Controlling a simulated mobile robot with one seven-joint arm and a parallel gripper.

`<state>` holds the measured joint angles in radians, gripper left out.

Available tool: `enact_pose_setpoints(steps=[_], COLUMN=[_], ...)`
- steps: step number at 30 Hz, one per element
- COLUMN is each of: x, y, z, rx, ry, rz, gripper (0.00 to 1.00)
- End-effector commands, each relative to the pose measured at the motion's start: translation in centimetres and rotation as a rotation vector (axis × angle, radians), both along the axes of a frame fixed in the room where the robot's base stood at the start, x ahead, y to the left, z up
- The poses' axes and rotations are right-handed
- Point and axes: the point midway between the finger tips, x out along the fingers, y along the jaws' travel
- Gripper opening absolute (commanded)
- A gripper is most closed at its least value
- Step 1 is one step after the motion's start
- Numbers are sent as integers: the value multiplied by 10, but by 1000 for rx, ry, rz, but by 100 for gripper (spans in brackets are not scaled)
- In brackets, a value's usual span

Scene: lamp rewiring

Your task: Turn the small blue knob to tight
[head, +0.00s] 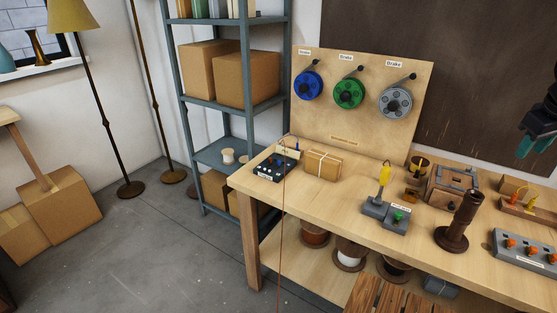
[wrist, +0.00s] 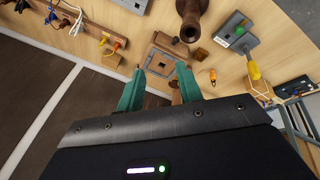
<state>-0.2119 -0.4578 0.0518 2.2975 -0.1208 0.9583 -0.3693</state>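I cannot make out for certain which part is the small blue knob. In the head view, a blue reel (head: 308,86) hangs at the left of an upright wooden board (head: 350,125), with a small dark knob (head: 316,63) and a "Brake" label above it. A dark box (head: 275,167) with small light-coloured spots stands at the bench's left end, and something small and blue is behind it. My gripper (head: 540,128) is at the far right, raised above the bench and far from both. In the wrist view, its teal fingers (wrist: 160,86) are apart with nothing between them.
A green reel (head: 348,93) and a grey reel (head: 396,102) share the board. On the bench (head: 335,200) are a wrapped package (head: 323,164), a switch box (head: 385,214), a brown turned post (head: 460,222) and a wooden box (head: 452,187). Shelves (head: 205,155) stand behind its left end.

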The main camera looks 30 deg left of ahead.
Motion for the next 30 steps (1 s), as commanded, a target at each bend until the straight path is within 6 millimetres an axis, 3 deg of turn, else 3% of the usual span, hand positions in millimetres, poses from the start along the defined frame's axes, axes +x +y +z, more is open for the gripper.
enact_pose_setpoints(steps=[6,15,24,30], x=[54,111,143,146], y=[64,172,301,394], z=[8,3,-21,-48], rx=[-125,-292,-449,-550], ry=[17,28,26,16], rz=[312,743,1173,1456], gripper=[36,36,36,36])
